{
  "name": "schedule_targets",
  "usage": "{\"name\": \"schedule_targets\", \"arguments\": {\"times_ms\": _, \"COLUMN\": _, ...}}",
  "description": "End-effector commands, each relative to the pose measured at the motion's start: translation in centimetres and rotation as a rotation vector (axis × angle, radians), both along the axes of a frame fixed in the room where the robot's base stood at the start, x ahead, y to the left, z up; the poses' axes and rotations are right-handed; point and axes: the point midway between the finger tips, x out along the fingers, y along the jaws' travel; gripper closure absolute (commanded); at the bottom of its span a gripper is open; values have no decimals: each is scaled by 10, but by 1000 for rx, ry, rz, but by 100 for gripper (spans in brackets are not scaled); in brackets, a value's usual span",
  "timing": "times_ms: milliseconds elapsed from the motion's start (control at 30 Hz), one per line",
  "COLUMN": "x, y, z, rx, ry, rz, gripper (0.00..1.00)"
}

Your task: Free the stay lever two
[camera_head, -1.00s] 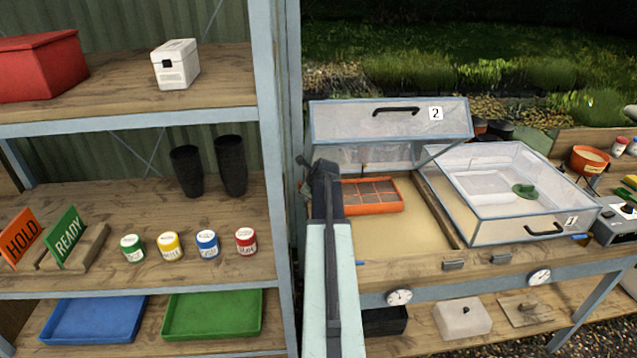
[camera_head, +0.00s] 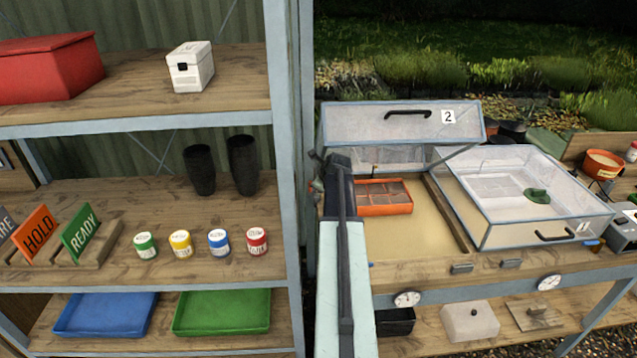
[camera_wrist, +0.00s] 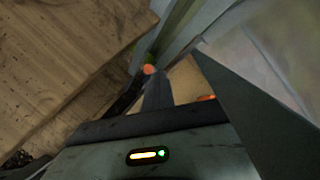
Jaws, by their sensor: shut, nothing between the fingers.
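Lid two (camera_head: 375,123), a clear panel in a grey-blue frame with a black handle and a "2" label, stands raised over the left bed of the bench. My gripper (camera_head: 333,162) is at the left edge of that bed, shut and empty. A small round orange-red tip (camera_wrist: 149,69) with a bit of green by it shows just ahead of my gripper in the wrist view. It may be the stay lever, but I cannot tell for sure. Its lower part is hidden, and I cannot tell if my gripper touches it.
An orange tray (camera_head: 384,197) lies in the open bed. Lid one (camera_head: 487,237) is down at the right. A shelf post (camera_head: 290,150) stands close left of my arm. Shelves with signs, coloured jars and black pots fill the left.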

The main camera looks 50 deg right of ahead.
Motion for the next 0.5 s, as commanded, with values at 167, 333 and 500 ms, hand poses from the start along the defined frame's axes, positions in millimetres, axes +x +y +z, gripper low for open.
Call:
{"name": "schedule_targets", "arguments": {"times_ms": 167, "x": 4, "y": 5, "z": 3, "rx": 8, "ry": -5, "rz": 7, "gripper": 100}}
{"name": "schedule_targets", "arguments": {"times_ms": 333, "x": 5, "y": 6, "z": 13, "rx": 8, "ry": -5, "rz": 8, "gripper": 100}}
{"name": "schedule_targets", "arguments": {"times_ms": 500, "x": 6, "y": 6, "z": 18, "rx": 7, "ry": -6, "rz": 9, "gripper": 100}}
